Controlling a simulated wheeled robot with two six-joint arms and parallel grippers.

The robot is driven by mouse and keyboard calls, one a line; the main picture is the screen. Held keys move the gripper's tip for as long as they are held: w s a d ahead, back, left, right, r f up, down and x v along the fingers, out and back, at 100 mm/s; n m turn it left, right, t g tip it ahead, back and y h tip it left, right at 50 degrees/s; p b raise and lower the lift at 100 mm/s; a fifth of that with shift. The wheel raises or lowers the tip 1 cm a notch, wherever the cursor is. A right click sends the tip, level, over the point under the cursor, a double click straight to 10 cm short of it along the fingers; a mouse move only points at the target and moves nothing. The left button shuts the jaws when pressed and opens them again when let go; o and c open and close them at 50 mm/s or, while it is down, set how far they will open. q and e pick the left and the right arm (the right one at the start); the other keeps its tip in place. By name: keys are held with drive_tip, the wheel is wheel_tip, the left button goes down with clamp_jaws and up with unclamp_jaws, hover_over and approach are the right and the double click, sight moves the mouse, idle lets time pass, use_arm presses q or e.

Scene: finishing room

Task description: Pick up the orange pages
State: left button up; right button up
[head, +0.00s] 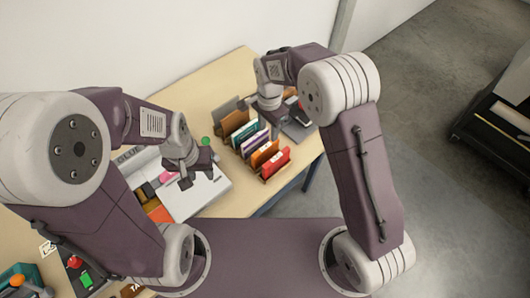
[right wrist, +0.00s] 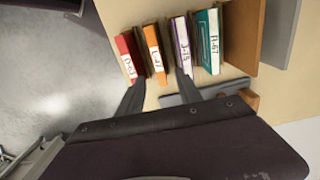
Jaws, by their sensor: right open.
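The orange pages (head: 264,154) stand upright in a row of dividers on the table, between the red pages (head: 275,162) and the purple-white pages (head: 254,143). In the right wrist view the orange pages (right wrist: 155,50) carry a white label and lie ahead of the fingertips, between their lines. My right gripper (right wrist: 158,88) is open and empty, apart from the pages; in the head view it is largely hidden by its own arm. My left gripper (head: 199,178) appears open and empty over the white box, left of the row.
Teal pages (right wrist: 208,42) stand beyond the purple-white ones, with brown dividers between. Small items with buttons (head: 84,279) are at bottom left. The floor at right is open up to a dark cart (head: 495,135).

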sight(266, 147)
drive_tip(key=shift+s+a+f, duration=0.2)
drive_tip(key=shift+s+a, duration=0.25)
drive_tip(key=shift+s, duration=0.15)
drive_tip(key=f, duration=0.1)
drive_tip(key=f+p, duration=0.1)
drive_tip(key=f, duration=0.1)
drive_tip(key=shift+d+f, duration=0.2)
drive_tip(key=shift+f, duration=0.25)
drive_tip(key=f, duration=0.2)
drive_tip(key=f+p, duration=0.1)
drive_tip(key=f, duration=0.1)
drive_tip(key=shift+s+a+f, duration=0.1)
drive_tip(key=shift+a+f, duration=0.1)
drive_tip(key=shift+f, duration=0.35)
clamp_jaws()
